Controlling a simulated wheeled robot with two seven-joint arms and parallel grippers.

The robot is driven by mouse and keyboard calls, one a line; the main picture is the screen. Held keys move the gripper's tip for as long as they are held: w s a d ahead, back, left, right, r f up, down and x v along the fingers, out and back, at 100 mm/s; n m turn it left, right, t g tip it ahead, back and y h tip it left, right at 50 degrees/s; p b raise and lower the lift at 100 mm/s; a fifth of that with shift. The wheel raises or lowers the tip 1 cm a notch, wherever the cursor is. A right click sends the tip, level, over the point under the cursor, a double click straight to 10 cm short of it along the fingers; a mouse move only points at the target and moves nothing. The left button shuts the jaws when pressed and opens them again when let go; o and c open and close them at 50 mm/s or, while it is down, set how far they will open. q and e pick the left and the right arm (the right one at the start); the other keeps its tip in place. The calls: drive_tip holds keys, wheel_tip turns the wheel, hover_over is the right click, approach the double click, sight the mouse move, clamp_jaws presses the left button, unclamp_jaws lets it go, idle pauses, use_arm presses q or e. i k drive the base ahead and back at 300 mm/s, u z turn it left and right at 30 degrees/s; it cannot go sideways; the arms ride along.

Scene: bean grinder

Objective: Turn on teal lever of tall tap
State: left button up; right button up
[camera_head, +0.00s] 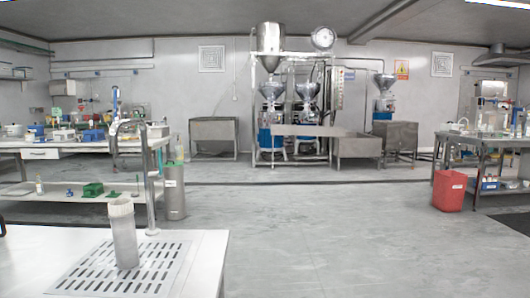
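A tall metal tap (150,190) rises from the white counter at the lower left. Its neck curves over to the left at the top, and its spout end points down. A tall grey cylinder with a white ribbed top (123,235) stands upright on the slotted drain plate (160,272), in front of the tap.
The white counter (208,255) ends at a right edge, with open grey floor beyond. A grey gas cylinder (174,195) stands behind it. A red bin (450,192) is by the right table (480,143). Steel grinding machines (272,90) stand at the back.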

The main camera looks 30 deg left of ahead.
sight(161, 176)
drive_tip(key=z, duration=0.9)
drive_tip(key=i, duration=1.7)
drive_tip(key=u, duration=2.55)
